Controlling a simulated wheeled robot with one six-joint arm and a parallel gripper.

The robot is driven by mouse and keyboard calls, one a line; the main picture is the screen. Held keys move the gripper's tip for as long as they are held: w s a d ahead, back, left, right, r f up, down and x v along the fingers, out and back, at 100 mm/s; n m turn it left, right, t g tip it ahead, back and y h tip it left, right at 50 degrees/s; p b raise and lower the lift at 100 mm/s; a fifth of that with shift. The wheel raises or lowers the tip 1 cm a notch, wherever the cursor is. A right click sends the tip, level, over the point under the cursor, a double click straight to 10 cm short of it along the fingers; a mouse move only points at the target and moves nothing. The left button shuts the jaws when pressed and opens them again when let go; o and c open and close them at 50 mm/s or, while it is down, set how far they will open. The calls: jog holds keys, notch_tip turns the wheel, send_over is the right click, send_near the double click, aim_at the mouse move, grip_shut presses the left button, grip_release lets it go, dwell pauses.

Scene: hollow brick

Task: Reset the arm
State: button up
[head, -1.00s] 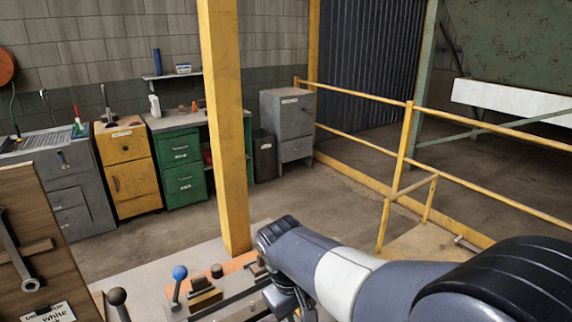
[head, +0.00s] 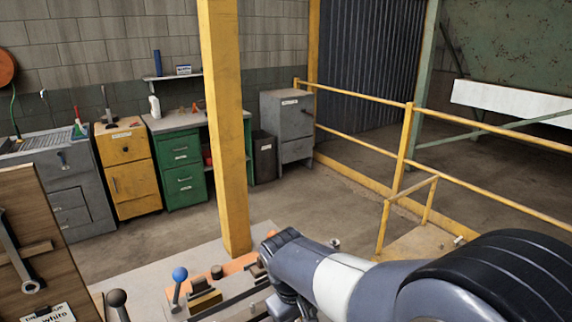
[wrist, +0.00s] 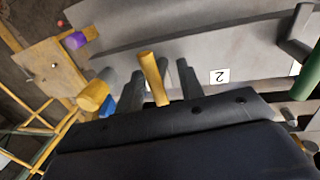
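My arm reaches in from the lower right of the head view, with its wrist end low over the bench (head: 140,275). The gripper's fingers do not show clearly there. In the wrist view my gripper (wrist: 162,88) has two dark fingers standing apart. A yellow rod-like handle (wrist: 151,72) shows between them, with space on both sides; I see no finger touching it. A blue-knobbed lever (head: 180,274) and a dark-knobbed lever (head: 116,298) stand on the bench left of my arm.
A yellow post (head: 225,130) rises just beyond the bench. A wooden board (head: 40,240) with a wrench stands at left. Yellow railings (head: 404,150) run along the right. Cabinets line the back wall. In the wrist view, a grey surface bears a "2" label (wrist: 219,76).

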jog(key=m, duration=0.5)
jog(key=shift+w+r+g, duration=0.1)
jog(key=shift+r+g, duration=0.05)
jog(key=shift+g, duration=0.25)
jog(key=m+g, duration=0.1)
jog(key=m, duration=0.4)
jog(key=shift+w+d, duration=0.1)
jog(key=shift+r, duration=0.1)
